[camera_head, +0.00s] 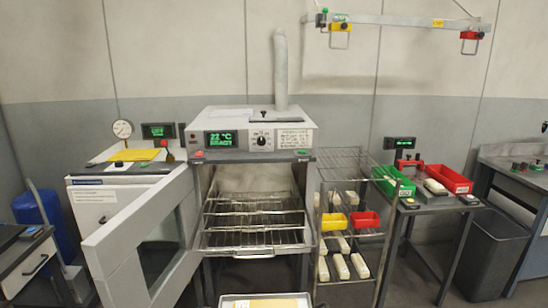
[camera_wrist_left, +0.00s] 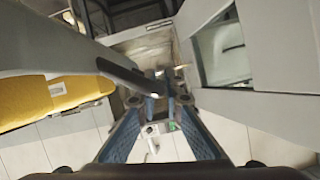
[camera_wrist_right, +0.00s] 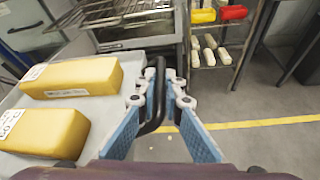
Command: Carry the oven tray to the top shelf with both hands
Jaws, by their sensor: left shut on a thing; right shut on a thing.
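The oven tray (camera_wrist_right: 102,108) is pale and carries yellow blocks (camera_wrist_right: 72,78); only its far edge shows at the bottom of the head view (camera_head: 304,299). My right gripper (camera_wrist_right: 160,95) is shut on the tray's black handle at its right side. My left gripper (camera_wrist_left: 158,98) is shut on a dark handle (camera_wrist_left: 125,75) beside the tray's grey rim (camera_wrist_left: 45,48); the exact grip is partly hidden. Neither gripper shows in the head view. The oven (camera_head: 255,140) stands ahead with several wire shelves, the top shelf (camera_head: 255,197) bare.
The oven door (camera_head: 140,240) stands open on the left. A wire rack (camera_head: 345,160) with pale blocks and yellow and red bins stands close on the oven's right. A side table (camera_head: 425,200) and a dark bin (camera_head: 492,255) are further right. The floor right of the tray is clear.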

